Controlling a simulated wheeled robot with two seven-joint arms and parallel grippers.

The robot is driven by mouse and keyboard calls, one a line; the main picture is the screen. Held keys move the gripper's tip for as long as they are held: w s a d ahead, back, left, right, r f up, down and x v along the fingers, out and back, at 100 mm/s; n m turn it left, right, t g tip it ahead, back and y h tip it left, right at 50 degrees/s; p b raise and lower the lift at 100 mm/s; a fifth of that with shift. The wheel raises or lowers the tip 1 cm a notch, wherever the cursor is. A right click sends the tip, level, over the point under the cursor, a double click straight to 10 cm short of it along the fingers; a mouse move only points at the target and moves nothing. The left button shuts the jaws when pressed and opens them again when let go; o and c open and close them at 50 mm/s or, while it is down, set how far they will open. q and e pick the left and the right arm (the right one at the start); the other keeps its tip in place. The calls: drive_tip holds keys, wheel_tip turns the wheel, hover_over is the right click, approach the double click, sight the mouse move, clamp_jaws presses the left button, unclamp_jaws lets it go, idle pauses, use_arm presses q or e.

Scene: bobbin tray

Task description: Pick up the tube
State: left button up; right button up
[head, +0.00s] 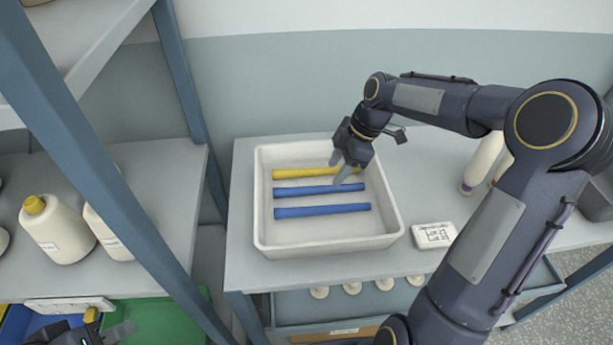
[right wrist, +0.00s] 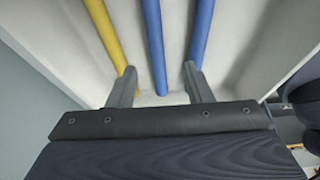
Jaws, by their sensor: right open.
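Three tubes lie side by side in a white tray (head: 325,245): a yellow tube (head: 300,173) at the back, a blue tube (head: 302,190) in the middle and another blue tube (head: 322,211) in front. My right gripper (head: 341,172) is open and empty above the right ends of the back two tubes. In the right wrist view, the middle blue tube (right wrist: 154,45) runs between its open fingers (right wrist: 160,86). The yellow tube (right wrist: 103,32) and front blue tube (right wrist: 200,35) pass beside the fingers. My left gripper (head: 108,331) is partly visible at the bottom left; its opening is unclear.
The tray stands on a grey table (head: 245,215). A small white labelled box (head: 434,235) sits right of it. Pale bobbins (head: 484,160) stand behind my right arm. A shelf with a blue post (head: 110,170) and white bottles (head: 57,230) is at left.

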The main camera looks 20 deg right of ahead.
sight(322, 187)
drive_tip(key=shift+x, duration=0.95)
drive_tip(key=x, duration=0.2)
drive_tip(key=p+x, duration=0.1)
drive_tip(key=x, duration=0.2)
drive_tip(key=shift+w, duration=0.25)
drive_tip(key=shift+c, duration=0.5)
clamp_jaws()
